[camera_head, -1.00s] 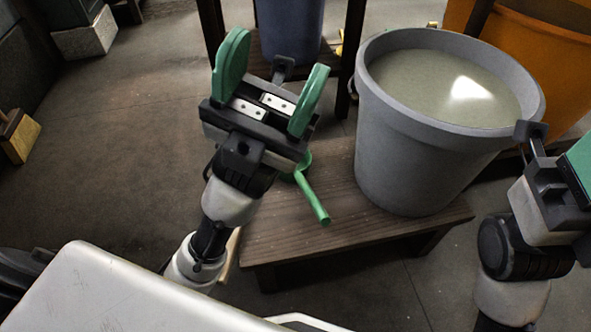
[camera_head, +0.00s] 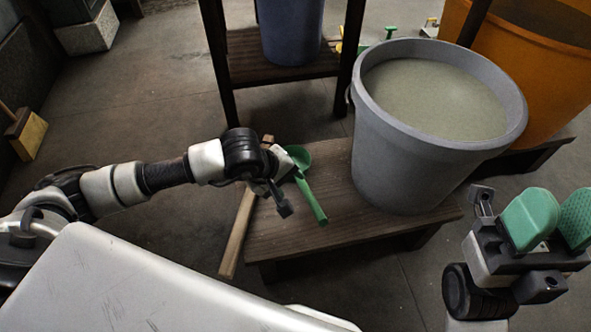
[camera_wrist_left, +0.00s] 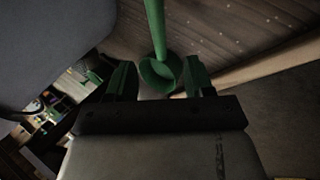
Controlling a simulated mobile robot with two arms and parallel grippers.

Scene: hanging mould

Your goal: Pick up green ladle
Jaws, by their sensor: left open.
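The green ladle (camera_head: 312,200) lies on the low wooden table, its bowl away from me and its handle toward the table's front. My left gripper (camera_head: 287,182) is over the ladle, just left of it, its fingers mostly hidden behind the wrist in the head view. In the left wrist view, the left gripper (camera_wrist_left: 160,70) is open, with the ladle's bowl (camera_wrist_left: 158,76) between its two green-padded fingers and the handle running up. I cannot tell whether they touch. My right gripper (camera_head: 553,210) is open and empty at the right edge.
A large grey bucket (camera_head: 400,155) of cloudy liquid stands on the table (camera_head: 330,235) right of the ladle. A wooden handle (camera_head: 238,235) leans along the table's left edge. An orange bin (camera_head: 555,70) and a stand with a blue bucket (camera_head: 290,30) are behind.

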